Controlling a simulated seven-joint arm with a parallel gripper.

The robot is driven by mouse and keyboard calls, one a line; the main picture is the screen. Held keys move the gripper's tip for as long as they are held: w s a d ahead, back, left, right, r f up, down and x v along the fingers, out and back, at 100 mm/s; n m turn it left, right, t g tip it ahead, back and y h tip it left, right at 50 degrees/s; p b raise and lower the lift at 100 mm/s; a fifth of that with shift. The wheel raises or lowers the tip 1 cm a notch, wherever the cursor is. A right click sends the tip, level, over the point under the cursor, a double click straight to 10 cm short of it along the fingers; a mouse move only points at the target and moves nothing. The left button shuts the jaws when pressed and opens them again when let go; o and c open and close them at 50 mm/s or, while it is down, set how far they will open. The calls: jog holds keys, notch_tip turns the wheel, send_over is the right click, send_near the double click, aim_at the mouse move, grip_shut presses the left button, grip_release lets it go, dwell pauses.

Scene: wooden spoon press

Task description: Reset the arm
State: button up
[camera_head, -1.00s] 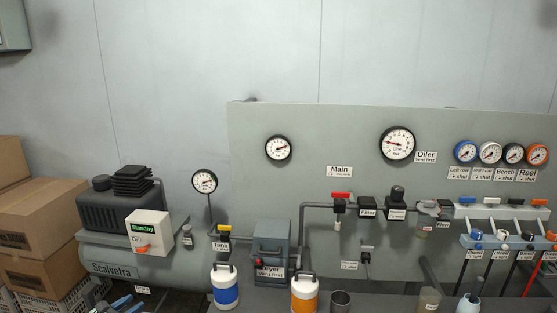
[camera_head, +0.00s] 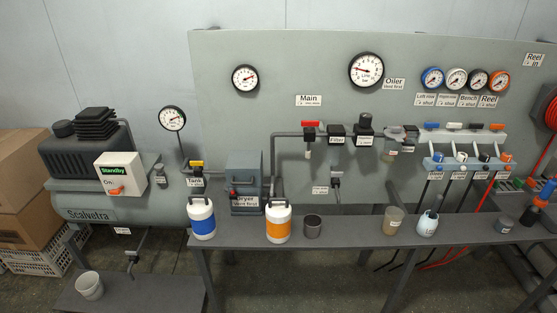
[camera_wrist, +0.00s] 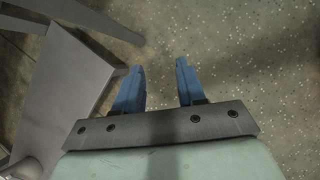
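My gripper (camera_wrist: 158,88) shows in the wrist view with its two blue fingers apart and nothing between them. It hangs over the speckled floor, beside a grey bench edge at the left. In the head view my gripper is not in sight. The head view shows the compressor (camera_head: 85,160) with a white box reading Standby (camera_head: 118,172), and the grey panel (camera_head: 240,115) with gauges, valves and hoses.
A grey bench (camera_head: 350,234) carries a blue-banded jug (camera_head: 201,217), an orange-banded jug (camera_head: 277,220), a dark cup (camera_head: 312,226) and several small containers. A white bucket (camera_head: 89,285) stands on a low shelf (camera_head: 140,295). Cardboard boxes (camera_head: 25,190) are at the left.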

jog(key=s+d+m+g, duration=0.2)
jog(key=d+m, duration=0.2)
jog(key=d, duration=0.6)
jog(key=s+d+m+g+h, duration=0.1)
jog(key=s+d+m+g, duration=0.2)
jog(key=d, duration=0.8)
jog(key=s+d+m+g, duration=0.15)
jog(key=d+m, duration=0.35)
jog(key=d, duration=0.5)
jog(key=s+d+r+m+g+y, duration=0.2)
jog(key=s+d+r+m, duration=0.2)
jog(key=s+d+m, duration=0.3)
jog(key=s+d+r+m+g+y, duration=0.2)
jog(key=s+d+r+m, duration=0.3)
jog(key=s, duration=0.9)
jog(key=d+m+g, duration=0.1)
jog(key=d+m, duration=0.2)
jog(key=d, duration=0.1)
jog(key=shift+r, duration=0.25)
jog(key=shift+s, duration=0.1)
